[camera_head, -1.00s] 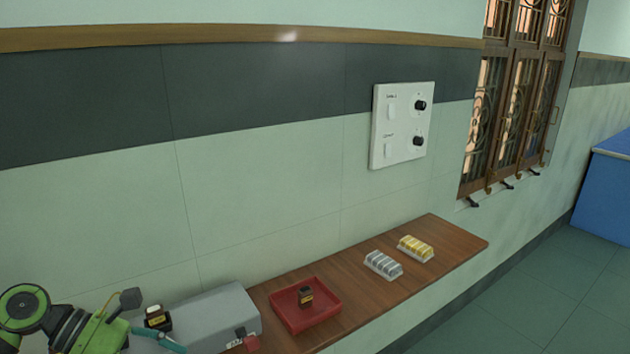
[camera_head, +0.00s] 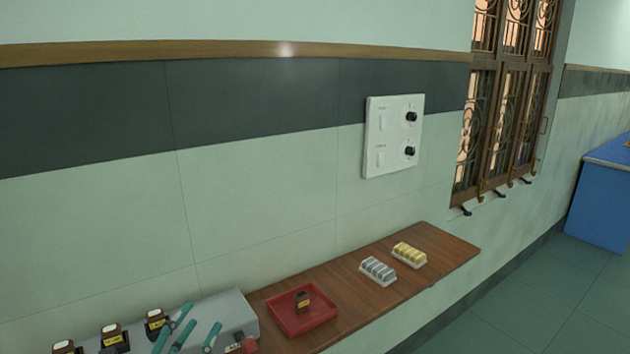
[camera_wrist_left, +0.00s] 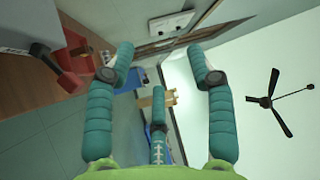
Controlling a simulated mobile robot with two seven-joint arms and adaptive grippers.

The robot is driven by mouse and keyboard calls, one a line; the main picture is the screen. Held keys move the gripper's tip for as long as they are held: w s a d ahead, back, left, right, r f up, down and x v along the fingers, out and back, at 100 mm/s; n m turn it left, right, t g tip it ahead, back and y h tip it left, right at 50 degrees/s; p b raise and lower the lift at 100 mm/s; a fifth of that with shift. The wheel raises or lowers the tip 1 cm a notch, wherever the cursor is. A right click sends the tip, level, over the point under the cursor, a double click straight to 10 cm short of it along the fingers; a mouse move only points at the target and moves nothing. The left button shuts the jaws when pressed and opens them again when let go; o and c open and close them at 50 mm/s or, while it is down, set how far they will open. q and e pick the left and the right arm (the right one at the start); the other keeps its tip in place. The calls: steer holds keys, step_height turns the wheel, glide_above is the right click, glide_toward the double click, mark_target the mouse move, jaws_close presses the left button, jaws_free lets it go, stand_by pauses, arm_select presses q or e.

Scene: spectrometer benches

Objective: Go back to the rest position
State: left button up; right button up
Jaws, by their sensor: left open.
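My left gripper (camera_head: 192,325) shows at the bottom left of the head view, its teal fingers in front of the grey box. The left wrist view shows its fingers spread apart (camera_wrist_left: 160,62) with nothing between them. My right gripper is in neither view.
A grey box (camera_head: 237,312) on the wooden shelf (camera_head: 350,292) has dark labelled bottles (camera_head: 155,319) at it. Beside it are a red tray (camera_head: 278,318) with one bottle (camera_head: 303,299), a grey-capped rack (camera_head: 378,269) and a yellow-capped rack (camera_head: 410,254). The shelf's right end is bare.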

arm_select(q)
steer(key=s+a+f+n+g+y, duration=0.2)
steer(key=s+f+n+g+y, duration=0.25)
steer(key=f+n, duration=0.35)
steer(key=s+a+f+n+g+y, duration=0.2)
steer(key=s+f+n+g+y, duration=0.25)
steer(key=f, duration=0.45)
steer(key=s+d+f+n+g+h, duration=0.2)
steer(key=s+d+f+g, duration=0.15)
steer(key=s, duration=0.45)
steer(key=s+d+f+n+g+h, duration=0.15)
steer(key=s+f+g, duration=0.3)
steer(key=s, duration=0.45)
step_height(320, 180, down, 24)
steer(key=s, duration=0.2)
steer(key=s+a+f+g, duration=0.1)
steer(key=s+a+f, duration=0.2)
steer(key=s+f, duration=1)
steer(key=shift+s+f+g+y, duration=0.25)
steer(key=shift+s+y, duration=0.2)
steer(key=shift+s, duration=0.5)
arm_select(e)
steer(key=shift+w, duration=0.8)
